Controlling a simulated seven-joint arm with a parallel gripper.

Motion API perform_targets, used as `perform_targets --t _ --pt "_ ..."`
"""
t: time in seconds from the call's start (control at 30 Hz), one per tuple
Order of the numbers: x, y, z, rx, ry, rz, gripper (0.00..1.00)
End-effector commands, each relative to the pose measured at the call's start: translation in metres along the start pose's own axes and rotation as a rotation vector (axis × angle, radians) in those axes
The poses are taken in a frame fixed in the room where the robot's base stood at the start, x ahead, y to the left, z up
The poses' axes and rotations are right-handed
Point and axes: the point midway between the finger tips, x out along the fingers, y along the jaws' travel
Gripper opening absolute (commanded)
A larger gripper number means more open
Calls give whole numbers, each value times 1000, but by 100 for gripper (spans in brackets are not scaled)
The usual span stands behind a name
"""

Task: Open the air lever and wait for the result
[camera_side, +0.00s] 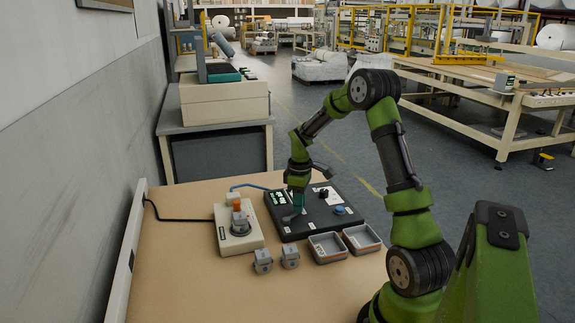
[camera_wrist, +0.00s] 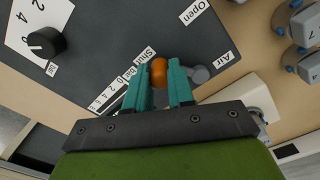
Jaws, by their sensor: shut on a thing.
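The air lever (camera_wrist: 159,72) shows an orange end between my fingertips in the wrist view. My gripper (camera_wrist: 160,88) has teal fingers shut on it. The end is beside the "Shut" label (camera_wrist: 147,55); the "Open" label (camera_wrist: 194,11) lies further up and right, and the "Air" label is right of the lever. A grey round part beside my right finger may be the lever's pivot. In the side view my gripper (camera_side: 295,212) reaches down onto the left part of the dark control box (camera_side: 315,222), and hides the lever there. The lit display (camera_side: 276,198) is too small to read.
A beige device (camera_side: 228,240) carrying a grey and orange part stands left of the box. Two grey blocks (camera_side: 262,263) (camera_side: 290,257) and two grey trays (camera_side: 328,247) (camera_side: 361,239) lie in front. A black knob (camera_wrist: 46,43) sits on a bar scale. The table front is clear.

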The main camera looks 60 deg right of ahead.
Motion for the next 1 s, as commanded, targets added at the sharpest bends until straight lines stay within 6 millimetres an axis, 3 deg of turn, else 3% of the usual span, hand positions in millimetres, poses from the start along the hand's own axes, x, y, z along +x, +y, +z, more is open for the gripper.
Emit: perform_targets --t 0.47,1.0 --pt "-1 -4 6 118 -2 1 0" --pt "-1 -24 23 600 -3 1 0"
